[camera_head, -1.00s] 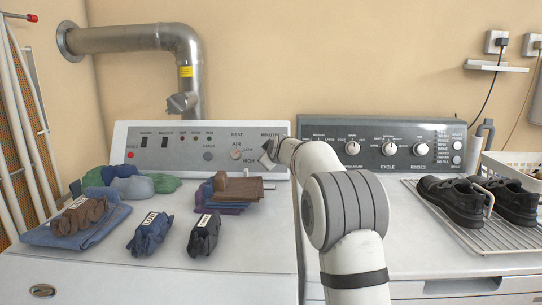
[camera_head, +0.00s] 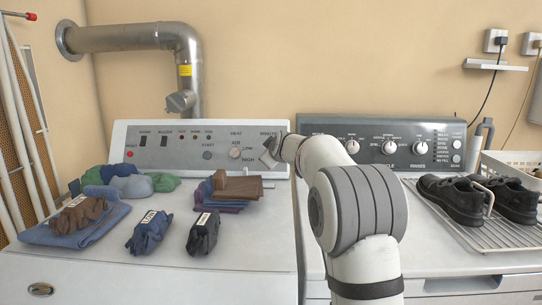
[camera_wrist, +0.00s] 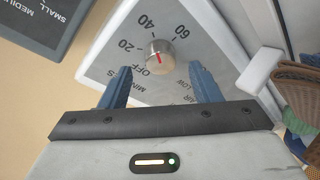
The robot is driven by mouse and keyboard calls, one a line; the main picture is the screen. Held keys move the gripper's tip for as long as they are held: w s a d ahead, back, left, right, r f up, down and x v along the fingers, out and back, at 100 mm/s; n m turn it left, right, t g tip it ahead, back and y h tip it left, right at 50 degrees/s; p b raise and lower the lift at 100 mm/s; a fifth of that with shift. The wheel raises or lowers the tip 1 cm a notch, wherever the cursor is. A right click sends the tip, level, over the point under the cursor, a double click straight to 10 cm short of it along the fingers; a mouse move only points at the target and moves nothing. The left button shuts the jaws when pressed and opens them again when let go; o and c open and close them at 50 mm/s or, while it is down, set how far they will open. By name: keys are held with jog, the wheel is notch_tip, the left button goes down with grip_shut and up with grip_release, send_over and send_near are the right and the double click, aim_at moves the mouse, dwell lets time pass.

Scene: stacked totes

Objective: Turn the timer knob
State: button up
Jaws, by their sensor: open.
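The timer knob (camera_wrist: 160,56) is a round silver knob with a red mark. It sits on the light dryer panel (camera_wrist: 185,80), with 20, 40, 60, OFF and MINUTES printed around it. My gripper (camera_wrist: 160,68) is open, with its two blue fingers apart on either side below the knob in the wrist view. I see no finger touching the knob. In the head view my gripper (camera_head: 268,155) is in front of the right end of the dryer panel (camera_head: 180,150), under the MINUTES label, and the timer knob is hidden there.
A heat knob (camera_head: 235,153) is just left of my gripper. Folded clothes (camera_head: 235,188) and rolled clothes (camera_head: 150,232) lie on the dryer top. The darker washer panel (camera_head: 440,150) with several knobs is to the right. Black shoes (camera_head: 455,200) stand on a wire rack.

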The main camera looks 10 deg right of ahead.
jog(key=shift+v, duration=2.25)
jog(key=s+f+m+g+p, duration=0.1)
jog(key=s+m+g+p, duration=0.3)
jog(key=s, duration=2)
jog(key=s+f+m+g+p, duration=0.1)
jog(key=s+m+g+p, duration=0.4)
jog(key=s+p, duration=0.9)
jog(key=s+g, duration=0.2)
jog(key=s, duration=0.8)
